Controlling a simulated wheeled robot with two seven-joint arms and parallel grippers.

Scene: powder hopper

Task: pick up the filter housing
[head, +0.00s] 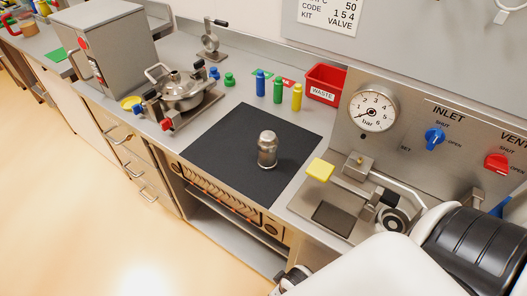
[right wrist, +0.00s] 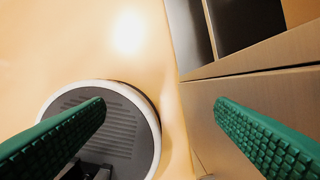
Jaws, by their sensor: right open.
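The filter housing, a small silver metal cylinder (head: 267,149) with a rounded top, stands upright on the black mat (head: 225,135) in the head view. My right gripper shows in the right wrist view (right wrist: 160,104) as two green ribbed fingers, wide apart, with nothing between them. It points down past the bench front toward the floor, away from the housing. In the head view my right arm fills the lower right corner; its fingers cannot be made out there. My left gripper is not in view.
Yellow, green and blue bottles (head: 278,92) and a red waste bin (head: 325,83) stand behind the mat. A silver lidded vessel (head: 182,92) is at left. The mat around the housing is clear.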

